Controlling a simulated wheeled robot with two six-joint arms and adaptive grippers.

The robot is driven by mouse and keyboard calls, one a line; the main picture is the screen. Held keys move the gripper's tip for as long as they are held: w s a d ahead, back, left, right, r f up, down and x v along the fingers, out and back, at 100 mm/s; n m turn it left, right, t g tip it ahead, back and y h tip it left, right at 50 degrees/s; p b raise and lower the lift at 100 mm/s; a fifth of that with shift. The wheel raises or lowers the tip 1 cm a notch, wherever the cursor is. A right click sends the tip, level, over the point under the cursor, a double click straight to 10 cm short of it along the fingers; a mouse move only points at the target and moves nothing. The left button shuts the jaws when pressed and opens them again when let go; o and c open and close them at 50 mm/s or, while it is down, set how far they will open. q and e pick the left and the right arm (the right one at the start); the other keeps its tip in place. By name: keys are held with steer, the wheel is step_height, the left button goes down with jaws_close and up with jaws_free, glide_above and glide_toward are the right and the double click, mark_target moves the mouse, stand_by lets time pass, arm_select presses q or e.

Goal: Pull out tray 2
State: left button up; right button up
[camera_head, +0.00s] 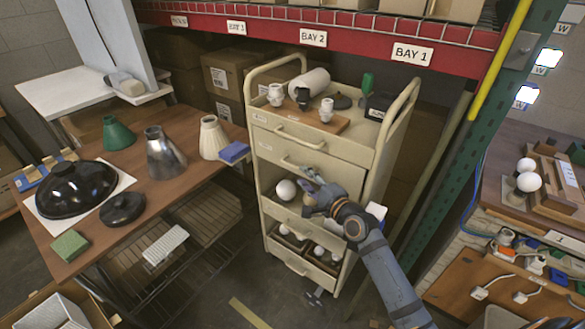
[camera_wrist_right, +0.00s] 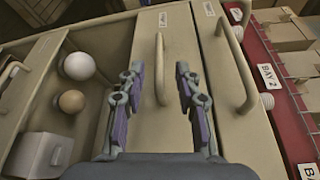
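A beige drawer cart (camera_head: 383,150) stands in the middle of the head view. Its top drawer front (camera_head: 320,146) has a bar handle. The second drawer below is closed, and its handle (camera_head: 290,163) partly shows in the head view; I cannot read its label. In the right wrist view my right gripper (camera_wrist_right: 158,80) is open, one finger on each side of that handle (camera_wrist_right: 160,62), with gaps visible on both sides. In the head view the right gripper (camera_head: 310,185) covers part of the drawer front. My left gripper is not in view.
Below the second drawer, an open tray holds a white ball (camera_head: 286,190), a brown ball (camera_wrist_right: 71,101) and a white box (camera_wrist_right: 38,154). Lamp parts stand on the cart top. A wooden table (camera_head: 80,180) with lampshades is at left, a green rack post (camera_head: 470,160) at right.

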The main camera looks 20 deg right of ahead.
mark_target(292, 165)
steer(key=b+x, duration=0.1)
steer(key=x, duration=0.7)
steer(key=shift+s, duration=0.1)
steer(key=shift+c, duration=0.3)
jaws_close()
